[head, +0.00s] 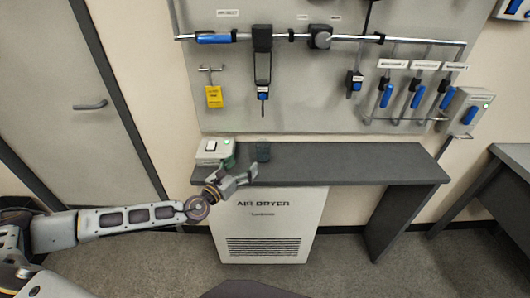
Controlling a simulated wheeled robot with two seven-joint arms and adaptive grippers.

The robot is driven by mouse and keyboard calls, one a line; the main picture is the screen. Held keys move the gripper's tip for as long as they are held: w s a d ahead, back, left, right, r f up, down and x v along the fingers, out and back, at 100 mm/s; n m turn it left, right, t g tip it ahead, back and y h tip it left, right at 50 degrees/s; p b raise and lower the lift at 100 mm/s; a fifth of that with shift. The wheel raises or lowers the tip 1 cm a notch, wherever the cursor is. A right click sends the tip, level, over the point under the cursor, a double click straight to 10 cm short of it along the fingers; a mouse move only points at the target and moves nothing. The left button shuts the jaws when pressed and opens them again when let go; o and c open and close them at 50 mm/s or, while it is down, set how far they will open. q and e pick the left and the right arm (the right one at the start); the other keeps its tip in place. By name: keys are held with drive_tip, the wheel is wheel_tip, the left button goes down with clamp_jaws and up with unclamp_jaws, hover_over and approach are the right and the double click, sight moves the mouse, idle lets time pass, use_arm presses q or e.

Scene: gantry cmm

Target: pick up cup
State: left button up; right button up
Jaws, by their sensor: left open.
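A small dark grey-green cup (263,152) stands upright on the dark shelf (340,160) below the wall panel. My left gripper (246,174) is at the shelf's front edge, just left of the cup and a little nearer to me. It is open, and I see nothing between its fingers. It looks apart from the cup. My right gripper is not in view.
A pale box (211,149) with a switch sits on the shelf's left end, with something green at its right side close behind my gripper. The shelf right of the cup is clear. An air dryer unit (265,225) stands below.

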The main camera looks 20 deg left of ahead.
sight(259, 149)
use_arm(q)
drive_tip(key=shift+x, duration=2.35)
drive_tip(key=shift+p+x, duration=0.3)
drive_tip(key=shift+x, duration=1.5)
drive_tip(key=shift+w+f, duration=0.1)
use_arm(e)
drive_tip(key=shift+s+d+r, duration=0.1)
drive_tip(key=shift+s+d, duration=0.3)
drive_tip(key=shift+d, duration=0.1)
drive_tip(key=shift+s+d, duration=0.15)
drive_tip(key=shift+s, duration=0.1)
